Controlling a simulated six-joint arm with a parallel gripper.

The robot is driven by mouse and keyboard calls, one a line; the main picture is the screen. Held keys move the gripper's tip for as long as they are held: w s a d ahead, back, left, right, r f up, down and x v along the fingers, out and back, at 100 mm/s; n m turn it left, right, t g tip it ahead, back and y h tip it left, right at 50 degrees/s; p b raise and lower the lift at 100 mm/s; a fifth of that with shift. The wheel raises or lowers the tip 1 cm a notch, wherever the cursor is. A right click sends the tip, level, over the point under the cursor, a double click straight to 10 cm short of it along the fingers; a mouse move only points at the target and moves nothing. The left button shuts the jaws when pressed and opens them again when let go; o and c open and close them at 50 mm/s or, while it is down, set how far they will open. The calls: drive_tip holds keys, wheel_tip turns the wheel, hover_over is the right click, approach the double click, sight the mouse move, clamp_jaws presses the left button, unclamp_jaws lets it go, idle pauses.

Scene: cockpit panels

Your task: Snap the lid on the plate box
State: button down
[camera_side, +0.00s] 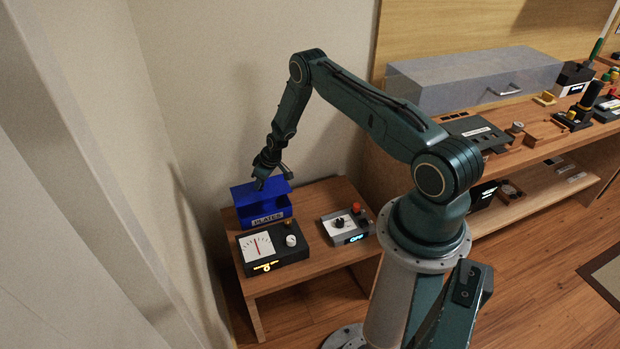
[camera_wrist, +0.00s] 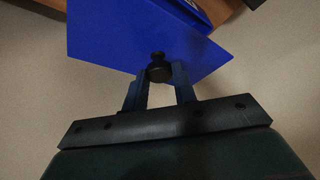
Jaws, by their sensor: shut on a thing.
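The blue plate box (camera_side: 265,211), with a "PLATES" label on its front, stands on the small wooden table at the back left. Its blue lid (camera_side: 247,191) shows above the box, tilted and not lying flat over it. In the wrist view the lid (camera_wrist: 110,38) fills the upper part, with a dark round knob (camera_wrist: 158,68) on it. My gripper (camera_side: 262,179) is shut on this knob, one finger on each side. In the wrist view the gripper (camera_wrist: 159,78) points at the lid. A part of the box (camera_wrist: 190,10) shows behind the lid there; most of it is hidden.
A black meter box (camera_side: 272,248) with a dial and knobs stands in front of the plate box. A grey switch box (camera_side: 347,226) with a red button stands to its right. Walls stand close behind and left. A workbench (camera_side: 540,140) with several devices is at right.

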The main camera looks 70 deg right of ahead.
sight(264, 190)
drive_tip(key=shift+f, duration=0.2)
drive_tip(key=shift+f, duration=2.7)
drive_tip(key=shift+f, duration=0.5)
idle(1.4)
drive_tip(key=c, duration=0.6)
unclamp_jaws()
drive_tip(key=shift+r, duration=0.1)
drive_tip(key=shift+r, duration=3.4)
